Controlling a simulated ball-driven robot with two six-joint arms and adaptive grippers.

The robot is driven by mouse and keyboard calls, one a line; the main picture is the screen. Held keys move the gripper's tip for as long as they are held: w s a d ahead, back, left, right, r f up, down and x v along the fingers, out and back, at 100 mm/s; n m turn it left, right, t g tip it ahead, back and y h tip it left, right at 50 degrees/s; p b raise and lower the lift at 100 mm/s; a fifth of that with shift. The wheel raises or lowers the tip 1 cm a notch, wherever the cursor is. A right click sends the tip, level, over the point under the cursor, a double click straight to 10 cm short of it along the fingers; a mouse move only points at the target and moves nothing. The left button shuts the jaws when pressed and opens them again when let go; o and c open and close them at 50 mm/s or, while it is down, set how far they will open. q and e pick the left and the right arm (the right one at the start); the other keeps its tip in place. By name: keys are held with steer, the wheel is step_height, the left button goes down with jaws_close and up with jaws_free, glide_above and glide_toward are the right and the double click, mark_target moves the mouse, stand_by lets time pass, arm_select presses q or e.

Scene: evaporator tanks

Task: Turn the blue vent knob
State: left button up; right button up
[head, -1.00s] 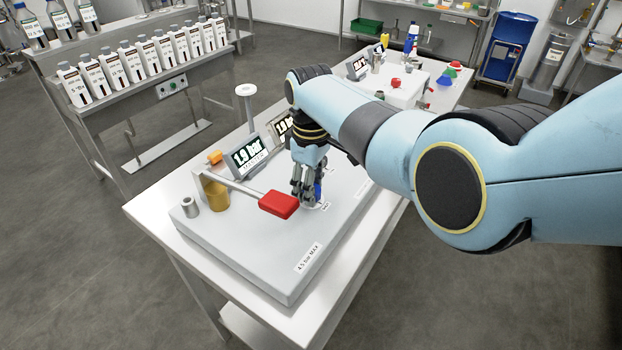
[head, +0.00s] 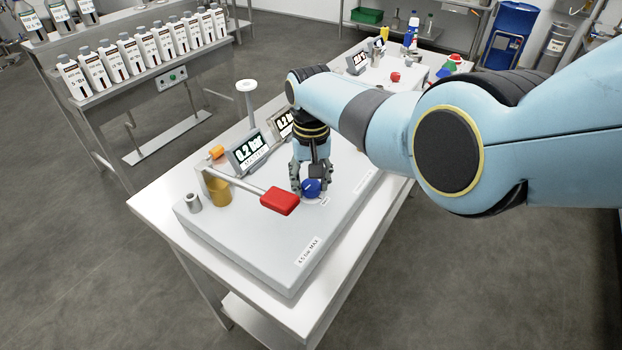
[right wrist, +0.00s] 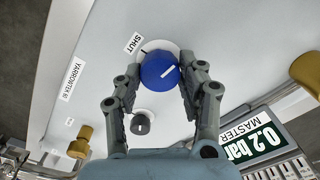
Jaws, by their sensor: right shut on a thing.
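The blue vent knob (head: 312,188) sits on the grey slab, partly covered by my right gripper (head: 311,182). My left gripper is not in view.
A red-handled lever (head: 279,201) crosses close to the gripper's left. A brass cylinder (head: 218,190) and a small grey cylinder (head: 193,202) stand at the slab's left. The slab's front area (head: 270,245) is clear apart from a "4.5 bar MAX" label.

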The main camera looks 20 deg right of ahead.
steer(key=m, duration=0.4)
steer(key=shift+m, duration=0.3)
steer(key=m, duration=0.3)
steer(key=shift+m, duration=0.4)
steer(key=m, duration=0.8)
steer(key=shift+m, duration=0.4)
steer(key=shift+r, duration=0.1)
steer(key=o, duration=1.2)
